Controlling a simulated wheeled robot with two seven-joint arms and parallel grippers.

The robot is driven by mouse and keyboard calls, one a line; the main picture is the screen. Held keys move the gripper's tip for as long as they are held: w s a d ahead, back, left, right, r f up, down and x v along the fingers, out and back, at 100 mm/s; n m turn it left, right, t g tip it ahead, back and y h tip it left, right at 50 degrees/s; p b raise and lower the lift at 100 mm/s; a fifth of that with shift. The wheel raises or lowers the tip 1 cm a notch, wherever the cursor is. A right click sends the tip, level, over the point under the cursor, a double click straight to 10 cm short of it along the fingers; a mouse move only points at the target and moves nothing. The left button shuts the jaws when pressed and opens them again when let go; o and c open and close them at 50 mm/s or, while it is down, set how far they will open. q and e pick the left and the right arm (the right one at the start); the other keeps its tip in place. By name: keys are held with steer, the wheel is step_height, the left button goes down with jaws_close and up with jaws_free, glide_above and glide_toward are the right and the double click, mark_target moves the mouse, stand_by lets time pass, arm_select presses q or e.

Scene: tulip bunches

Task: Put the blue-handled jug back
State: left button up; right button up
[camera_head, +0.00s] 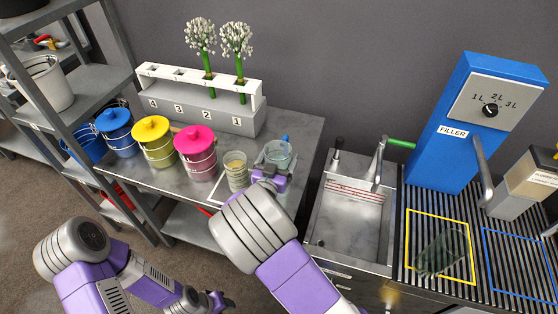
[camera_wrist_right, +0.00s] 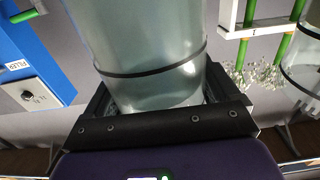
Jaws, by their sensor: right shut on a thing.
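A clear jug (camera_head: 279,153) stands at the right end of the grey side table, with a small blue part, likely its handle, at its back. My right gripper (camera_head: 268,178) is shut on this jug from the front. In the right wrist view the clear jug (camera_wrist_right: 150,55), with a dark band around it, sits between the fingers (camera_wrist_right: 158,105). Whether its base touches the table is hidden by my gripper. My left gripper (camera_head: 217,301) is low at the bottom of the head view, too small to read.
A clear container (camera_head: 236,172) stands just left of the jug. Blue, yellow and pink lidded buckets (camera_head: 196,150) stand farther left. A numbered rack (camera_head: 205,105) with flowers is behind. The sink (camera_head: 350,215) is right; another clear vessel (camera_head: 443,252) is in the yellow square.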

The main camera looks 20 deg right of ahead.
steer(key=shift+r, duration=0.15)
steer(key=shift+f, duration=0.2)
steer(key=o, duration=1.8)
steer(key=shift+s+a+r, duration=0.1)
steer(key=shift+s+r, duration=0.05)
steer(key=shift+s, duration=0.05)
steer(key=p+v, duration=0.2)
steer(key=v, duration=0.9)
steer(key=shift+s+a+p, duration=0.2)
steer(key=shift+s+p, duration=0.05)
steer(key=shift+p, duration=0.1)
